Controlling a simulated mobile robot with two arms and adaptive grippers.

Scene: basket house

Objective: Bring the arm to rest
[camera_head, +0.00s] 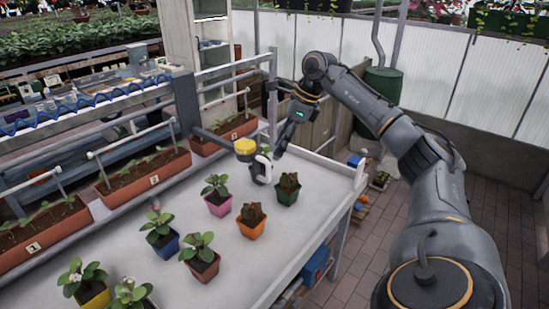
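My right arm comes in from the lower right and bends at the elbow near the top middle. My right gripper (281,148) points down and to the left above the back right corner of the white table (296,242). A white item (262,169) and a yellow-topped item (245,147) are just left of it. Whether the gripper touches either of them is unclear. Its fingers are small and dark, so I cannot tell whether it is open or shut. My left gripper is not in view.
Several potted plants stand on the table, including a green pot (287,196), an orange pot (250,227) and a pink pot (219,207). Long planters (142,180) line its left edge. A green barrel (383,88) stands behind my arm. Brick floor (375,262) lies right of the table.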

